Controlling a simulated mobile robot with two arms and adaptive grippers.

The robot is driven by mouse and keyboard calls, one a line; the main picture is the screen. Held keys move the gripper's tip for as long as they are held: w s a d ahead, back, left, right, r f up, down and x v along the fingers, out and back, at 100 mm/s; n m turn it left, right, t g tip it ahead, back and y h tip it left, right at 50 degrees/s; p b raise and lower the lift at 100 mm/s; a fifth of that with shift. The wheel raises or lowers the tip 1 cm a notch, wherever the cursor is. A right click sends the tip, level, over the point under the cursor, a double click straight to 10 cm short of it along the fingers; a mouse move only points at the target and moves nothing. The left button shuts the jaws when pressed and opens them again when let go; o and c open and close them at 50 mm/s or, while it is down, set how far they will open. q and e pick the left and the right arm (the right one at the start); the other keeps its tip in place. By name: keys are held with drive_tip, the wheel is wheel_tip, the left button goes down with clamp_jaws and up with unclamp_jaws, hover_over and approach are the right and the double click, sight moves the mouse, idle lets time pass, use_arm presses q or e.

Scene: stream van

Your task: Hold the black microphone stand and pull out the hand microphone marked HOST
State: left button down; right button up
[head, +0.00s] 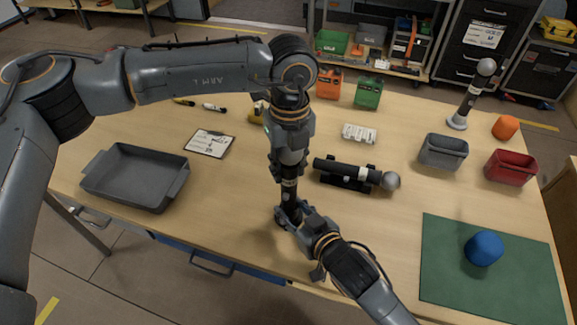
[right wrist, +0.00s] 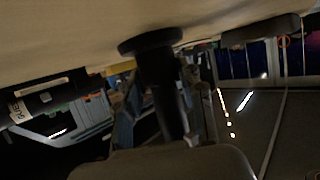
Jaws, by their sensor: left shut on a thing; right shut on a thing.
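A dark microphone (head: 289,186) with a pale band stands upright between my two grippers in the head view. My left gripper (head: 288,163) points down and is shut on its upper part, hiding its head. My right gripper (head: 286,213) comes in low from the front and is shut on the black stand. In the right wrist view the stand (right wrist: 163,90) is a black post with a round base, between the fingers. Whether the microphone still sits in the stand is hidden. I cannot read HOST on it.
Another microphone (head: 350,172) lies in a black cradle to the right. A third (head: 473,92) stands at the back right. A grey tray (head: 107,190), clipboard (head: 210,143), grey bin (head: 443,152), red bin (head: 511,168) and green mat (head: 445,285) with a blue foam cover (head: 484,248) are around.

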sight(289, 153)
use_arm(q)
drive_tip(key=shift+r, duration=1.9)
drive_tip(key=shift+r, duration=1.45)
use_arm(e)
drive_tip(key=o, duration=1.3)
drive_tip(key=shift+s+d, duration=0.1)
drive_tip(key=v, duration=1.1)
drive_tip(key=shift+s+d+r, duration=0.2)
drive_tip(key=shift+s, duration=0.05)
use_arm(q)
drive_tip(key=shift+f, duration=0.1)
use_arm(e)
drive_tip(key=shift+s, duration=0.1)
